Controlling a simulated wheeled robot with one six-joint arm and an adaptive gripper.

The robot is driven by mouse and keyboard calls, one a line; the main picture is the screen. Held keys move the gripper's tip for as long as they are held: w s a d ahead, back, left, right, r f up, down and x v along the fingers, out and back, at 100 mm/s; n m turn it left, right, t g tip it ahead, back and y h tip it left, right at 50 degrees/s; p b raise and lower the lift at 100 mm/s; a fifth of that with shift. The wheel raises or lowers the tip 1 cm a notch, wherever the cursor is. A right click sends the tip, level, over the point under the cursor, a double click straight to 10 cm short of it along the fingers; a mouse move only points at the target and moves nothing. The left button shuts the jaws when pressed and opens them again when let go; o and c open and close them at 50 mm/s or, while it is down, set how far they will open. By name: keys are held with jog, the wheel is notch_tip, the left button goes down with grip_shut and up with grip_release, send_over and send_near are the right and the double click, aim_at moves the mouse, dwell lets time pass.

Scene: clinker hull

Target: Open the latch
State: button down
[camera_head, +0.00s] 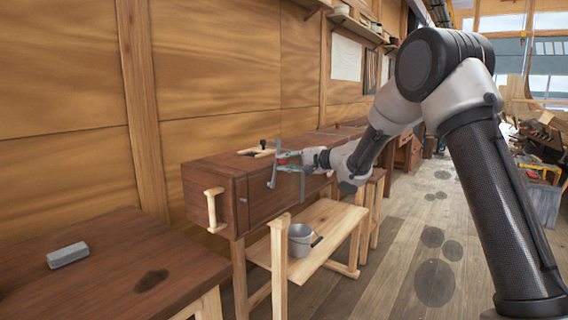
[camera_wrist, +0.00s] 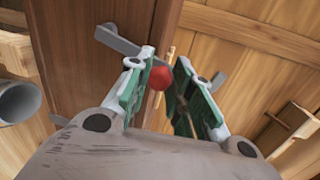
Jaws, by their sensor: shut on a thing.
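The latch shows in the wrist view as a grey metal bar (camera_wrist: 118,40) at the front of a dark brown wooden bench, with a red knob (camera_wrist: 160,77) near it. My gripper (camera_wrist: 166,62) has its green-padded fingers shut on the red knob, one pad on each side. The fingers hide how the knob joins the bar. Another grey piece (camera_wrist: 218,82) shows beyond the right finger. In the head view, my gripper (camera_head: 280,164) is at the front of the bench, and a little red shows between its fingers. I cannot tell how far the latch is turned.
The dark bench (camera_head: 212,178) stands against the wooden wall, with a pale wooden handle (camera_head: 213,210) on its near end. A bucket (camera_head: 301,240) stands on a low light bench (camera_head: 325,226) below. A grey block (camera_head: 67,255) lies on the near table (camera_head: 110,255).

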jog(key=shift+w+d+f+m, duration=0.15)
jog(key=shift+w+f+m, duration=0.05)
jog(key=shift+m, duration=0.1)
dwell(0.4)
jog(key=c, duration=1.2)
grip_release()
jog(key=shift+d, duration=0.1)
jog(key=v, duration=1.2)
